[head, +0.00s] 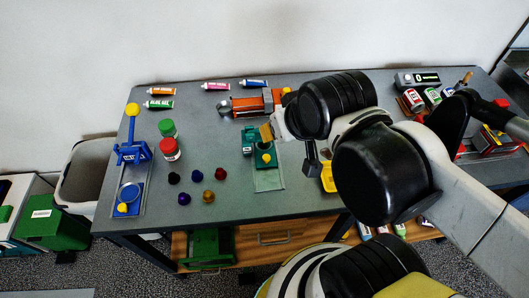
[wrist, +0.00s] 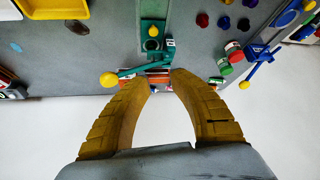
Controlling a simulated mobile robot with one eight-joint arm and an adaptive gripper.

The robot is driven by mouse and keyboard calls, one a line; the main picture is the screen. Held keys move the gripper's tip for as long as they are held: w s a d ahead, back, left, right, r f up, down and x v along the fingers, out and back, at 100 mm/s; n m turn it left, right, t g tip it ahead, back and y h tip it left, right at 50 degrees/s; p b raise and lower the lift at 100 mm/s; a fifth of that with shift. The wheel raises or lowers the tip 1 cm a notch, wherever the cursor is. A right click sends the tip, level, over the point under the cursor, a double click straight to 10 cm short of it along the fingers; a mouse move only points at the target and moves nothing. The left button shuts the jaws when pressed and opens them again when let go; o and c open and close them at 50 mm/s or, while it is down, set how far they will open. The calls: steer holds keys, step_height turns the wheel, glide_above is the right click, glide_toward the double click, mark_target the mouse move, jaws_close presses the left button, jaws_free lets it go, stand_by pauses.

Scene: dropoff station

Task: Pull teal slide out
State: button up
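The teal slide (head: 267,178) belongs to a teal fixture near the middle of the table, with a yellow knob (head: 266,157) on it. In the wrist view, the teal slide (wrist: 152,42) with its yellow knob (wrist: 153,31) lies at top centre, beyond my fingertips. A teal lever with a yellow ball (wrist: 108,79) reaches left from the fixture. My gripper (head: 266,132) is just behind the fixture in the head view. In the wrist view, my gripper (wrist: 163,78) is open, with a gap between its yellow fingers and nothing visibly held.
A blue fixture (head: 132,153) stands at the table's left. Red and green jars (head: 170,149) and several small coloured knobs (head: 208,196) lie between it and the teal fixture. An orange device (head: 247,105) is behind. A yellow tray (head: 328,177) is to the right.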

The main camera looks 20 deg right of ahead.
steer(key=shift+o, duration=1.1)
steer(key=shift+w, duration=0.15)
steer(key=n+g+b, duration=0.3)
steer(key=n+g, duration=0.2)
steer(key=g, duration=0.1)
glide_above(267, 157)
step_height(267, 157, down, 8)
steer(key=shift+n+g, duration=0.4)
steer(key=shift+g, duration=0.1)
step_height(267, 157, down, 12)
steer(key=b, duration=0.4)
steer(key=shift+w+r+b, duration=0.1)
steer(key=shift+b, duration=0.2)
jaws_close()
